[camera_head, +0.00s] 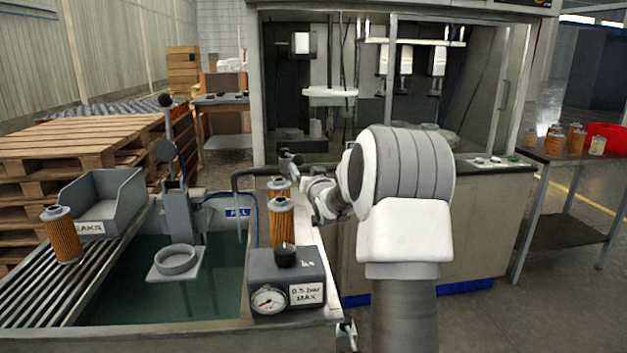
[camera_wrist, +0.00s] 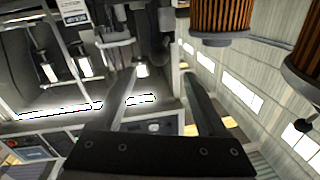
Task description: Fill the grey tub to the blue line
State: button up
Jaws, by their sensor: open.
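The grey tub (camera_head: 180,338) stands at the lower left in the head view, with greenish water (camera_head: 135,290) in it. I cannot make out a blue line on its inner wall.
Orange filter cartridges (camera_head: 282,222) stand on the tub's right ledge, behind a gauge box (camera_head: 288,275). Another cartridge (camera_head: 62,235) stands on the left rack near a grey bin (camera_head: 110,190). A round holder (camera_head: 176,260) hangs over the water. A glazed cabinet (camera_head: 440,215) stands behind.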

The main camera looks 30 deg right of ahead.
jog(key=v, duration=0.7)
jog(key=shift+s+a+p, duration=0.15)
jog(key=shift+s+p, duration=0.15)
jog(key=shift+p, duration=0.05)
dwell(7.0)
